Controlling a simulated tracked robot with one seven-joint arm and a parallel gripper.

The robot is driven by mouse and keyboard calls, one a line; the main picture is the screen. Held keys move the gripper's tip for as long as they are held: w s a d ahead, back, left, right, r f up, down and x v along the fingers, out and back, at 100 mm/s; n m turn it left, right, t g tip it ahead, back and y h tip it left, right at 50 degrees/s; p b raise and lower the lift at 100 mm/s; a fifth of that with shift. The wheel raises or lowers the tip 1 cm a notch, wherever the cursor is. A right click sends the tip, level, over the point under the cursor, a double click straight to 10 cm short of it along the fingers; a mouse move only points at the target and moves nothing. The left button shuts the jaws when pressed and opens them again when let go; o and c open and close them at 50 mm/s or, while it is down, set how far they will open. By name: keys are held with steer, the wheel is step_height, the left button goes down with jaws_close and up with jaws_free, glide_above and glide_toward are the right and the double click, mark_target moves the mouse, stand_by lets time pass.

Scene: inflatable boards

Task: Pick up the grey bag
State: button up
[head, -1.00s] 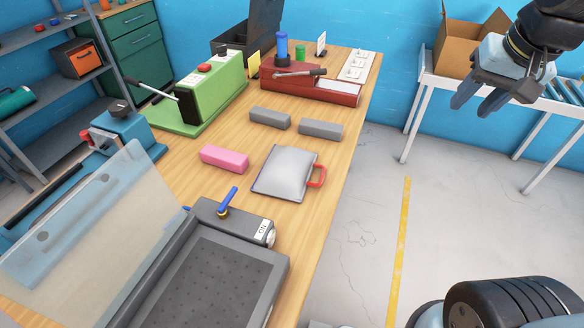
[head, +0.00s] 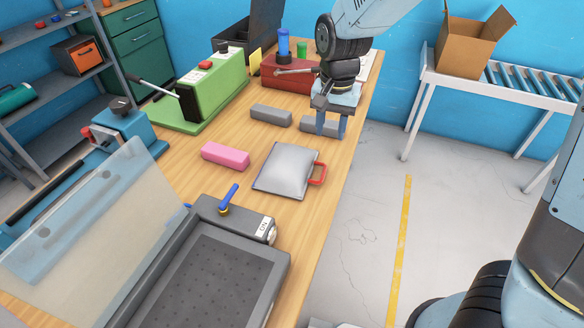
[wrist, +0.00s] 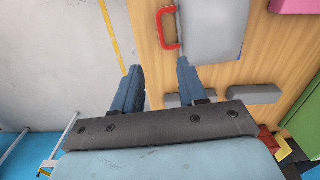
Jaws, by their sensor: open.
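The grey bag (head: 287,168) lies flat on the wooden table, a silvery grey pouch with a red handle (head: 318,174) on its right side, near the table's right edge. In the wrist view the bag (wrist: 210,28) is at the top, right of centre, with its red handle (wrist: 166,30) on its left. My gripper (head: 332,132) points down over the right side of the table, beyond the bag and apart from it. Its two fingers (wrist: 158,78) are spread with nothing between them.
A pink block (head: 225,156) lies left of the bag. Grey blocks (head: 271,115) lie behind it, one partly hidden by my gripper. A machine with a perforated bed (head: 215,275) stands in front. A green press (head: 215,90) and red device (head: 290,75) stand behind.

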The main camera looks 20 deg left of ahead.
steer(key=f, duration=0.1)
glide_above(323, 173)
steer(key=f, duration=0.8)
steer(key=shift+w, duration=0.25)
steer(key=shift+s+d+f, duration=0.1)
steer(key=shift+s+f, duration=0.05)
steer(key=shift+f, duration=2.5)
jaws_close()
